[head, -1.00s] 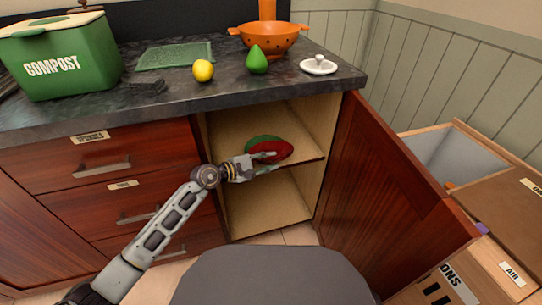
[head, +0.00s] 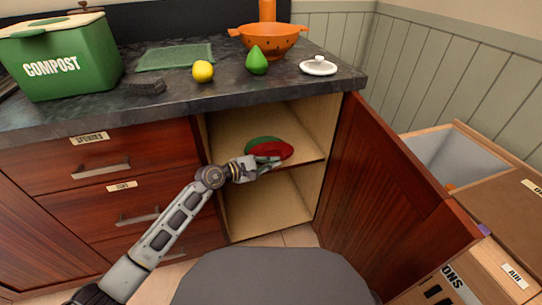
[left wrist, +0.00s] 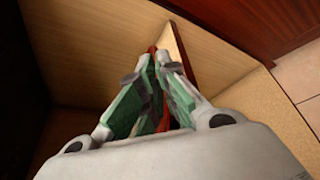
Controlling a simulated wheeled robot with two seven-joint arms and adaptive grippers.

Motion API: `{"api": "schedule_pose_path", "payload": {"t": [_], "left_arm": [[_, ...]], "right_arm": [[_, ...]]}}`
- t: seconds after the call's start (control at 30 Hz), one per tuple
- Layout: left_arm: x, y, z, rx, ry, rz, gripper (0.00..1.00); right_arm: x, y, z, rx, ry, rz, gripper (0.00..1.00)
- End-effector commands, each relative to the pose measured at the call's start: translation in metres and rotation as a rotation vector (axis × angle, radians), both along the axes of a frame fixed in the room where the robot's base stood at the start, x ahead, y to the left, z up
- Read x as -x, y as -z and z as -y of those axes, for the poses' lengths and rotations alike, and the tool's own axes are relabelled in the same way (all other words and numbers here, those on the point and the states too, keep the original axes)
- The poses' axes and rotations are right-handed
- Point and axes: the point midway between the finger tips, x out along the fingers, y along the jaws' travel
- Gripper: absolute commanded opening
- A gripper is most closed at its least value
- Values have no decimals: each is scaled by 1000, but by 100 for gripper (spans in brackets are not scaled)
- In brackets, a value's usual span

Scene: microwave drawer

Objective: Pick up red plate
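The red plate (head: 276,149) is on the upper shelf inside the open cabinet, tilted, in front of a green plate (head: 262,141) that it partly hides. My left gripper (head: 268,162) reaches into the cabinet at the red plate's lower front edge. In the left wrist view the two fingers (left wrist: 160,62) are drawn close together, with a thin strip of the red plate (left wrist: 163,108) between them. The fingers hide most of the plate there. My right gripper is in neither view.
The cabinet door (head: 385,185) stands open on the right. The shelf (head: 230,130) has bare room left of the plates. Drawers (head: 120,210) lie left of the opening. The countertop (head: 110,105) above holds a compost bin, a lemon, a pear and a colander. Boxes (head: 490,205) stand at right.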

Motion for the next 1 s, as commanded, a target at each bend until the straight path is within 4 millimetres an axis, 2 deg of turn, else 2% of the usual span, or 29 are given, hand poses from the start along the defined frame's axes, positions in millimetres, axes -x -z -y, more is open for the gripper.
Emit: {"api": "schedule_pose_path", "payload": {"t": [0.57,1.0], "left_arm": [[0,-2,0,0,0,1,0],[0,-28,0,-1,0,4,0]], "right_arm": [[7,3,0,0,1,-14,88],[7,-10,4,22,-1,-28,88]]}}
